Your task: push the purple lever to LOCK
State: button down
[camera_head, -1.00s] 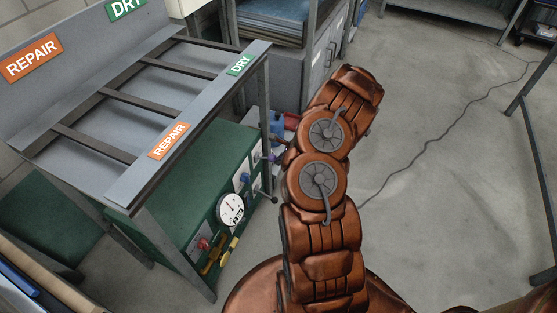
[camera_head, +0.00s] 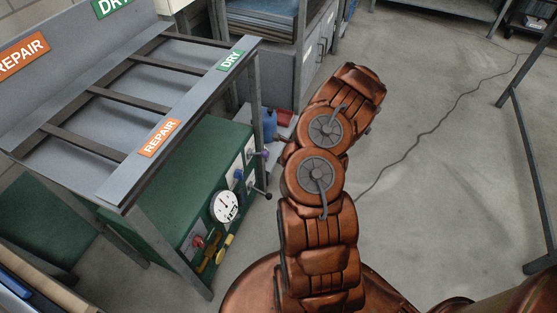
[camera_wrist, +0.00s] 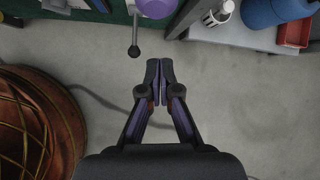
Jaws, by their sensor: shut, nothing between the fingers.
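The green cabinet (camera_head: 190,180) under the rack has a panel of controls on its front. A small purple knob (camera_head: 265,153), which looks like the lever's end, sticks out near the panel's far end. In the wrist view a round purple knob (camera_wrist: 157,7) is cut off by the top edge. My gripper (camera_wrist: 159,72) is shut and empty, with its tips below the purple knob in the picture and apart from it. In the head view my arm hides the gripper. I cannot read any LOCK mark.
A black-knobbed lever (camera_wrist: 134,50) sticks out left of my fingertips. A gauge (camera_head: 224,206), a blue knob (camera_head: 239,174), a red knob (camera_head: 197,241) and a yellow handle (camera_head: 209,263) share the panel. A blue container (camera_wrist: 275,10) stands at upper right. Open floor lies right.

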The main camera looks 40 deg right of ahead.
jog(key=v, duration=0.7)
jog(key=shift+s+p, duration=0.15)
jog(key=shift+p, duration=0.3)
jog(key=shift+d+r, duration=0.1)
